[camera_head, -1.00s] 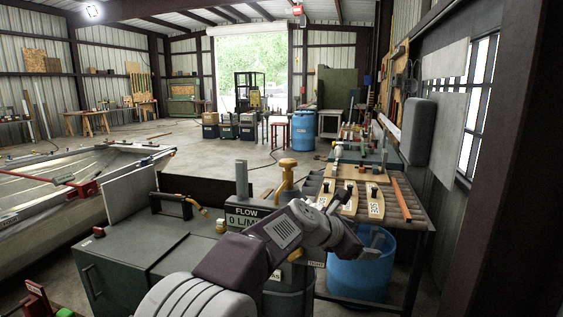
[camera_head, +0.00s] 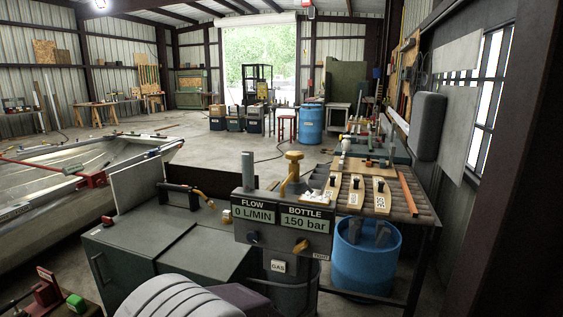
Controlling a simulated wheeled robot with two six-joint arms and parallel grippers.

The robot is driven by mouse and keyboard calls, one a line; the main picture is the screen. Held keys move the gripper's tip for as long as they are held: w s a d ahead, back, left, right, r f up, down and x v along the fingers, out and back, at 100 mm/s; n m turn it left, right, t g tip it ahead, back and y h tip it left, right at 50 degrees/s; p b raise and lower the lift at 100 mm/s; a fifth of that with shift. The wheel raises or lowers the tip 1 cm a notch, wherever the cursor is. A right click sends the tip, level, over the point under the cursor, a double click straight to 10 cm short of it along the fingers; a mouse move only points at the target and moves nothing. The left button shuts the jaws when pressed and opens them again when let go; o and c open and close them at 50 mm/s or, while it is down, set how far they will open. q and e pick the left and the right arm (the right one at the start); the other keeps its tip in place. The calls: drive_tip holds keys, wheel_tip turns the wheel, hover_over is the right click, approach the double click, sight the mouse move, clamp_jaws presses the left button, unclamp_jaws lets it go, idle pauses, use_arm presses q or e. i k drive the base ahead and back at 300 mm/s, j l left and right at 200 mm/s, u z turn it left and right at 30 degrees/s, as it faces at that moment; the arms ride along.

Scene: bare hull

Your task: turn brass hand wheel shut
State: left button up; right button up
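A brass-coloured round knob or wheel (camera_head: 294,156) tops a yellowish stem behind the dark gauge panel (camera_head: 262,234). The panel reads FLOW 0 L/MIN (camera_head: 255,211) and BOTTLE 150 bar (camera_head: 306,219). A small brass handle (camera_head: 300,246) sits lower on the panel's right side, close to a TIGHT label (camera_head: 320,257). Nothing touches the knob or the handle. Neither of my grippers is in view; only links of one of my arms show at the bottom edge, and they hide part of the area below the panel.
A green cabinet (camera_head: 150,255) stands left of the panel. To the right, a rack table (camera_head: 409,221) holds several tagged wooden pieces (camera_head: 356,189). A blue bucket (camera_head: 364,268) with grey items stands beneath it. A dark post (camera_head: 520,170) borders the right.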

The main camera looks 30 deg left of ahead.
sight(294, 156)
drive_tip(key=i+l+u, duration=0.1)
drive_tip(key=i+u, duration=0.25)
drive_tip(key=i+l+u, duration=0.1)
drive_tip(key=u, duration=0.25)
drive_tip(key=i+l+u, duration=0.2)
drive_tip(key=l+u, duration=0.2)
